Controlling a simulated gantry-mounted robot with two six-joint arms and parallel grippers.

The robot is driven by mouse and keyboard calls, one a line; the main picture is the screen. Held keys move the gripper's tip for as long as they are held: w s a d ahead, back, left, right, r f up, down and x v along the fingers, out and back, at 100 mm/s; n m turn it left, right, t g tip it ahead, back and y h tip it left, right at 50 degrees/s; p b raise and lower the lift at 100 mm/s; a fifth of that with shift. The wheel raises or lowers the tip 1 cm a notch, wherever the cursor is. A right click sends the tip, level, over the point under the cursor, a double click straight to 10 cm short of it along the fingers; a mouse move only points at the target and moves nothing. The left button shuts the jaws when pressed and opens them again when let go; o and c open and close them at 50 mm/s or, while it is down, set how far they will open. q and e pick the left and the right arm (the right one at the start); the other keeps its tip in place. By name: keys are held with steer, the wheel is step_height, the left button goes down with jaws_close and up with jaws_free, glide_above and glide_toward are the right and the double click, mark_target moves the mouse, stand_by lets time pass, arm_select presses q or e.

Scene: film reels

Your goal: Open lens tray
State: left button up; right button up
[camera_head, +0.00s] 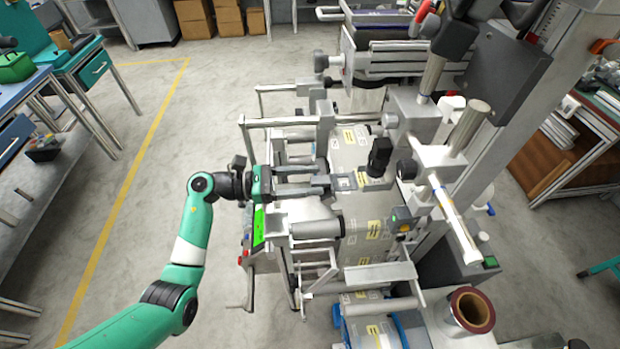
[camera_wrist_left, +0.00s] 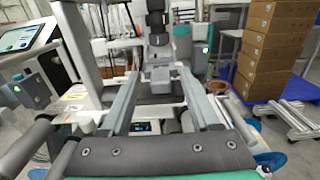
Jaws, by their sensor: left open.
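My left gripper (camera_head: 328,185) reaches in from the left over the machine, its two long grey fingers pointing right. In the left wrist view the fingers (camera_wrist_left: 160,76) are spread apart, with nothing clamped between them. A small light part (camera_head: 346,183), which may be the lens tray, sits just beyond the fingertips on the machine's flat bed. In the left wrist view a grey block (camera_wrist_left: 160,78) with a dark column (camera_wrist_left: 157,28) above shows between the fingertips. I cannot tell whether the fingers touch it, nor whether the tray is open. My right gripper is out of view.
Metal rollers (camera_head: 316,228) and a frame bar (camera_head: 280,121) stand close around my left gripper. A dark knob (camera_head: 379,157) rises right of the fingertips. A reddish-brown reel core (camera_head: 471,311) stands at front right. Open floor (camera_head: 150,165) lies left of the machine.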

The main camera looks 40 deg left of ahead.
arm_select(q)
steer(key=p+v, duration=0.1)
steer(key=v, duration=1)
